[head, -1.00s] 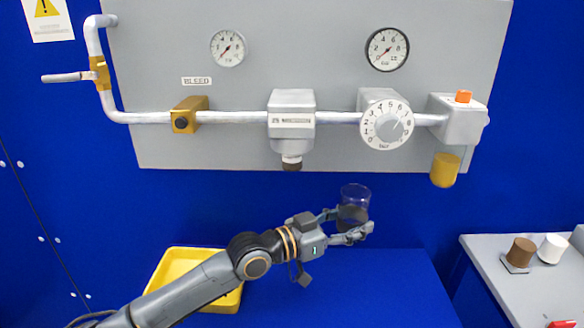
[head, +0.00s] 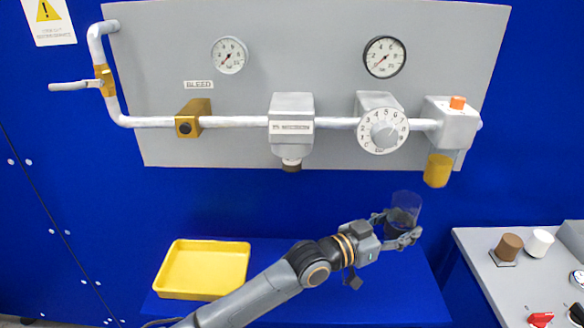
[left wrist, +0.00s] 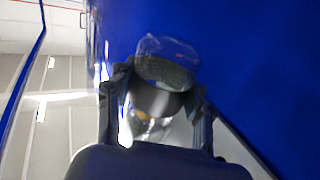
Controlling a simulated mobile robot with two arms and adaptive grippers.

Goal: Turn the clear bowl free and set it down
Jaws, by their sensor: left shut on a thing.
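The clear bowl (head: 407,200) is see-through above with a dark lower part. My left gripper (head: 402,228) is shut around its lower part and holds it roughly upright, in front of the blue wall. In the left wrist view the bowl (left wrist: 165,62) stands between the two fingers (left wrist: 158,103), its clear rim facing away. The grey filter body (head: 291,125) on the pipe ends below in a short dark stub, apart from the bowl. My right gripper does not show.
A yellow tray (head: 204,292) lies on the blue table (head: 395,300), left of my arm. A grey bench (head: 480,262) at right carries a brown and a white cylinder. An amber bowl (head: 438,171) hangs under the right unit, above my gripper.

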